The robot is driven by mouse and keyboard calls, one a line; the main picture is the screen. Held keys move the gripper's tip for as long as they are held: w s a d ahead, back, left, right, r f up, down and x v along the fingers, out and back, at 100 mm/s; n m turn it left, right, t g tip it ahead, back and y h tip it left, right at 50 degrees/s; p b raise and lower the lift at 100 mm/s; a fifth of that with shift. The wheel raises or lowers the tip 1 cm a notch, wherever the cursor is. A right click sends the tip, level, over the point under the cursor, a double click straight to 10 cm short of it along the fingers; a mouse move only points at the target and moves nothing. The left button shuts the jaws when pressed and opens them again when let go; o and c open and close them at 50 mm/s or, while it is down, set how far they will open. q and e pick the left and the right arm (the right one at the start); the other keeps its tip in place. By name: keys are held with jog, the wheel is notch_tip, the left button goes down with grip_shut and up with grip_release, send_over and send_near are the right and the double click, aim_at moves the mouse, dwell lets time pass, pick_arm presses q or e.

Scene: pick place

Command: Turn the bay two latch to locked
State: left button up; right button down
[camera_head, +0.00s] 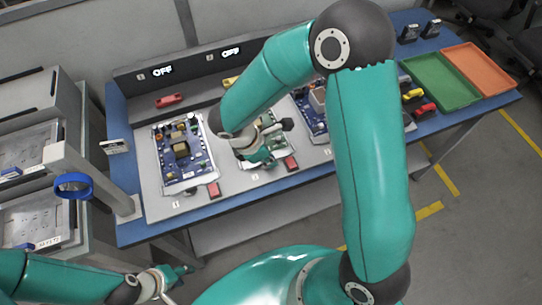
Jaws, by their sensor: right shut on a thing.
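My left gripper (178,273) is at the bottom left, off the table and apart from the bays. Its fingers are too small to judge.
Bay one holds a blue board (182,150) with its own red latch (214,189). Red (168,100) and yellow (230,82) handles sit at the back panel, below OFF displays. Green (440,82) and orange (480,70) trays lie at right. A blue ring (74,186) is at left.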

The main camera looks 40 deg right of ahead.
jog(key=shift+a, duration=0.15)
jog(key=shift+w+f+m+g+b, duration=0.15)
jog(key=shift+m+g+b, duration=0.2)
jog(key=shift+m, duration=0.65)
jog(key=m, duration=0.2)
jog(key=shift+m+g+y+b, duration=0.3)
jog(key=shift+g+y+b, duration=0.05)
jog(key=shift+y+b, duration=0.05)
jog(key=m, duration=0.2)
jog(key=m+g+y+b, duration=0.1)
jog(key=m, duration=0.1)
jog(key=m+y, duration=0.1)
jog(key=m, duration=0.1)
jog(key=shift+w+d+g, duration=0.2)
jog(key=shift+w+g, duration=0.05)
jog(key=shift+g, duration=0.05)
jog(key=m, duration=0.2)
jog(key=m+y+b, duration=0.1)
jog(key=m, duration=0.1)
jog(key=shift+d+m+y, duration=0.2)
jog(key=shift+m+y, duration=0.1)
jog(key=shift+d+r+m+y, duration=0.15)
jog(key=shift+m+y, duration=0.1)
jog(key=shift+m, duration=0.45)
jog(key=shift+r+m+y, duration=0.1)
jog(key=shift+m+y, duration=0.15)
jog(key=shift+m, duration=0.45)
jog(key=shift+w, duration=0.1)
jog(key=c, duration=1.3)
grip_release()
